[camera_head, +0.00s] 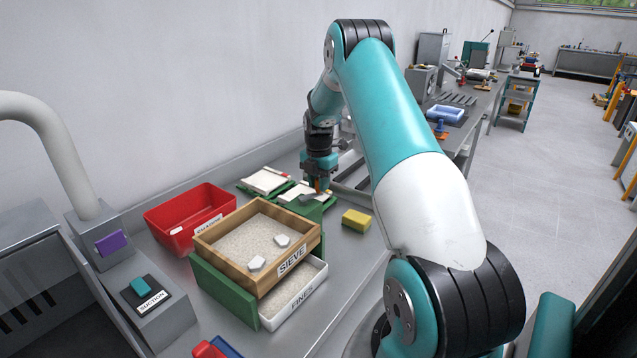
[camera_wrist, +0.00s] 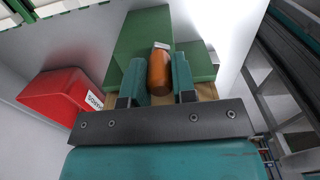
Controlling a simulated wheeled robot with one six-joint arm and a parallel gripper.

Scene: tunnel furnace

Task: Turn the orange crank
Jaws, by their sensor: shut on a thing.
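The orange crank (camera_wrist: 160,72) shows in the wrist view as an orange cylindrical handle with a pale end, in front of a green block. My gripper (camera_wrist: 158,82) has its two teal fingers on either side of the handle and is shut on it. In the head view my gripper (camera_head: 318,186) points down at the back of the bench, beside the green stand behind the sieve. Only a small bit of orange shows between the fingers there. The wooden sieve tray (camera_head: 213,240), with sand and two white pieces, sits on the green frame (camera_head: 222,290).
A red bin (camera_head: 165,213) stands left of the sieve. The white fines tray (camera_head: 318,278) is under the sieve. A yellow sponge (camera_head: 356,220) lies right of it. A suction box (camera_head: 160,312) and grey pipe (camera_head: 60,140) stand at the left front.

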